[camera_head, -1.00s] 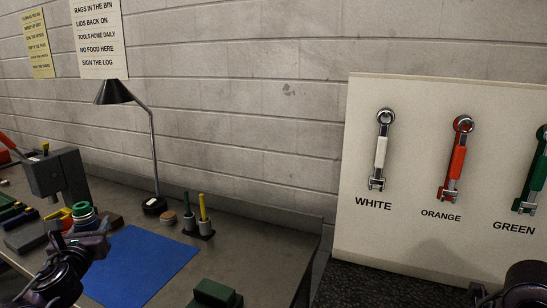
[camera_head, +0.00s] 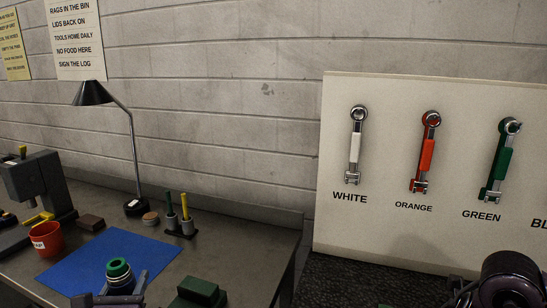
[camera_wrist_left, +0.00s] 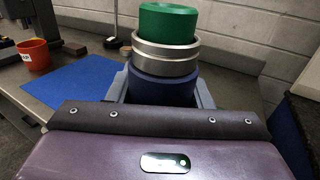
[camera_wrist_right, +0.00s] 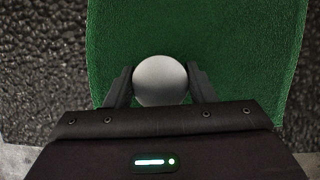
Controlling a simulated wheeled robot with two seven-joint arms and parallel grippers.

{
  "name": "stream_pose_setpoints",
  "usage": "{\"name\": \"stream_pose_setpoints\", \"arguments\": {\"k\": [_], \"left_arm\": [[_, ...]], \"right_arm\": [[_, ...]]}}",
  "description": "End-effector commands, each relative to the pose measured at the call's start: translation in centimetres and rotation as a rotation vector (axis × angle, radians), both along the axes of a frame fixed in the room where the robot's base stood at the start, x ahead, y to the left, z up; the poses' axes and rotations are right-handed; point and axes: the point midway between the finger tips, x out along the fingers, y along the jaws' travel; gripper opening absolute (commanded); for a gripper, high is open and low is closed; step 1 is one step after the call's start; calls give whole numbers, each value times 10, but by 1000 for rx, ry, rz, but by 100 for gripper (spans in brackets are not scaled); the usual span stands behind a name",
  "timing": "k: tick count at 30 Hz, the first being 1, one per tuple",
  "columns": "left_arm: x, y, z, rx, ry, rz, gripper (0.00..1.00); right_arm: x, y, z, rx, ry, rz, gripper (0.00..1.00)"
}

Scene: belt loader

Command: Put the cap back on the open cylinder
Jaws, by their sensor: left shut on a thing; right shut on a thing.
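The cylinder (camera_wrist_left: 165,88) has a dark blue body, a silver band and a green top. My left gripper (camera_head: 108,298) is shut around its blue lower part and holds it upright; it also shows in the head view (camera_head: 119,268). In the head view the green top looks like a ring with a darker middle. My right gripper (camera_wrist_right: 160,88) is shut on a round, smooth grey piece (camera_wrist_right: 160,80), above a green mat (camera_wrist_right: 220,45). I cannot tell for sure that this piece is the cap. In the head view my right gripper is only partly in frame at lower right.
A blue mat (camera_head: 95,262) lies on the grey bench, with a red cup (camera_head: 46,239), a lamp (camera_head: 135,205) and a pen holder (camera_head: 180,228) around it. A dark green block (camera_head: 200,292) sits near the bench's front. A wrench board (camera_head: 400,220) stands at right behind a dark surface.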

Motion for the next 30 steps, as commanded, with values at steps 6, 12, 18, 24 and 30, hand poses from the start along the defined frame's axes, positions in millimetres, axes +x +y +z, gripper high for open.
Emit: {"name": "stream_pose_setpoints", "arguments": {"k": [6, 12, 18, 24, 30], "left_arm": [[-24, -63, -21, -10, -5, -77, 2], [-38, -101, -35, -4, -4, -125, 2], [-47, -127, -46, -1, -4, -159, 2], [-51, -139, -49, -4, -5, -174, 2], [-51, -141, -48, -7, -6, -177, 2]], "right_arm": [[0, 0, 0, 0, 0, 0, 28], [0, 0, 0, 0, 0, 0, 28], [0, 0, 0, 0, 0, 0, 28], [0, 0, 0, 0, 0, 0, 28], [0, 0, 0, 0, 0, 0, 28]]}}
